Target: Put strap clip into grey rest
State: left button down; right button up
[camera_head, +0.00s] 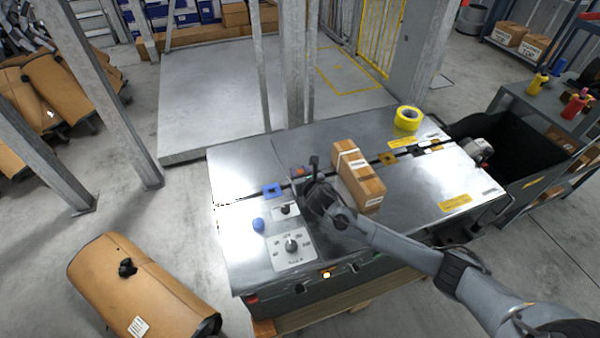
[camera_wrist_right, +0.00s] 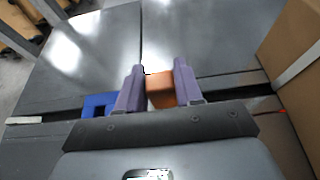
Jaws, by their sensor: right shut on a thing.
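My right gripper (camera_head: 310,178) is over the left half of the metal bench, with its arm coming in from the right. In the right wrist view its two fingers (camera_wrist_right: 159,80) are shut on an orange-brown block (camera_wrist_right: 160,92), which I take for the strap clip. It sits between the fingertips, and a bit of orange shows beside the gripper in the head view (camera_head: 298,171). I cannot tell whether it touches the bench. I cannot clearly make out a grey rest; a light plate with a black centre (camera_head: 285,210) lies just left of the gripper. My left gripper is not in view.
A blue frame (camera_head: 273,190) lies left of the gripper, also in the wrist view (camera_wrist_right: 97,104). A cardboard box (camera_head: 358,175) stands close to its right. Farther right are an orange frame (camera_head: 388,158) and yellow tape (camera_head: 408,117). A knob panel (camera_head: 293,247) is at the front.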

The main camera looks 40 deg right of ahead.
jog(key=shift+f, duration=0.35)
jog(key=o, duration=1.1)
jog(key=shift+c, duration=0.2)
jog(key=p+v, duration=0.3)
jog(key=v, duration=0.7)
jog(key=shift+s+a+r, duration=0.15)
jog(key=shift+s, duration=0.2)
